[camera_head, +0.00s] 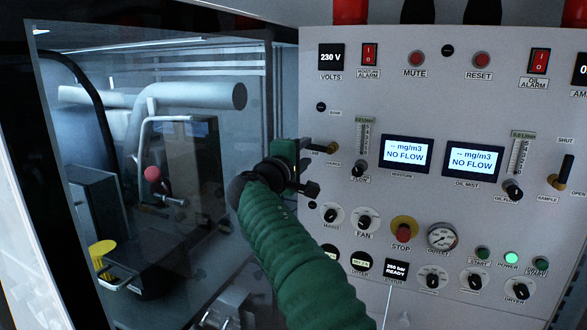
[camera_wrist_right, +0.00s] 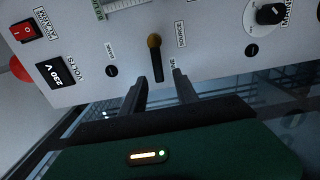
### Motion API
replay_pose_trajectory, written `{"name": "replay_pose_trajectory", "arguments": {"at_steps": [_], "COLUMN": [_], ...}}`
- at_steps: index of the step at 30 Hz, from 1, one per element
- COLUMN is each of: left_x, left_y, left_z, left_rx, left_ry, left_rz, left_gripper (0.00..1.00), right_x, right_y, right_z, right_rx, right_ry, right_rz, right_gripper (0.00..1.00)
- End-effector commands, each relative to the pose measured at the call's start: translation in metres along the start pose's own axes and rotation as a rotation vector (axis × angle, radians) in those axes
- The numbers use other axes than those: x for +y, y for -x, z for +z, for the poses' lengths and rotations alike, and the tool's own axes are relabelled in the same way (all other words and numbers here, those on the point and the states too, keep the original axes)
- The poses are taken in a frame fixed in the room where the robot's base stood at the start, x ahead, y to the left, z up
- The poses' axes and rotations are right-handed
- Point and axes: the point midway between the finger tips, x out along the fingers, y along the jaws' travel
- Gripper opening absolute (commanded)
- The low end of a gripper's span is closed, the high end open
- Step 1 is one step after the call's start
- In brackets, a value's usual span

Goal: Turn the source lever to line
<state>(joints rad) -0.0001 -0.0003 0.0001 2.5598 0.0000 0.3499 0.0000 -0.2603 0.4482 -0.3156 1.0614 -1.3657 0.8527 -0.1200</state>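The source lever (camera_wrist_right: 155,58) has a brass hub and a black handle in the right wrist view. In the head view the lever (camera_head: 333,148) is on the left part of the panel, its handle pointing left, toward my gripper. A small label, apparently LINE, is beside the handle. My right gripper (camera_wrist_right: 160,84) is open, its two dark fingers apart, one on each side of the handle's free end. I see no clear contact with it. In the head view my green right arm partly hides the panel behind the gripper (camera_head: 312,168). My left gripper is not in view.
The panel (camera_head: 400,115) carries other knobs and switches, including a flow knob (camera_head: 359,169), a fan knob (camera_head: 364,222) and a red stop button (camera_head: 403,232). Two displays read NO FLOW. A glass-fronted chamber (camera_head: 150,130) is to the left.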

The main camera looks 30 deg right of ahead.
Motion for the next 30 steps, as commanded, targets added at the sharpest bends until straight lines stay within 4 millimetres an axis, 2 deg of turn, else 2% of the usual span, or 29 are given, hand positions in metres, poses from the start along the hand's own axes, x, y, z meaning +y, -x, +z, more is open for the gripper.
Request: {"name": "replay_pose_trajectory", "arguments": {"at_steps": [1,6,12,15,19,26,28,30], "left_x": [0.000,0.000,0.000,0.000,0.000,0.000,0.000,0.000], "left_y": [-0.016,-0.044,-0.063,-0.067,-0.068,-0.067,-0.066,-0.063], "left_z": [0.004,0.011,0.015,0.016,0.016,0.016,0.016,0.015], "left_rx": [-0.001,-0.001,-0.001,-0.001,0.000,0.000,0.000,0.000], "left_ry": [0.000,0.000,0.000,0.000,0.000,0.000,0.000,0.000], "left_rz": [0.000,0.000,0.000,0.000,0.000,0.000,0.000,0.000], "left_gripper": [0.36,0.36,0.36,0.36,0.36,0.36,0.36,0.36], "right_x": [-0.008,-0.010,-0.008,-0.006,-0.004,-0.003,-0.002,0.001], "right_y": [0.013,0.061,0.110,0.125,0.134,0.136,0.133,0.117], "right_z": [0.000,0.005,0.009,0.010,0.010,0.009,0.010,0.016], "right_rx": [0.004,0.004,0.001,-0.001,-0.004,-0.004,0.001,0.025], "right_ry": [-0.004,-0.006,-0.007,-0.005,-0.003,-0.002,-0.002,0.001], "right_rz": [0.001,-0.002,-0.005,-0.005,-0.005,-0.004,-0.003,-0.001], "right_gripper": [0.36,0.36,0.36,0.36,0.36,0.36,0.36,0.36]}}
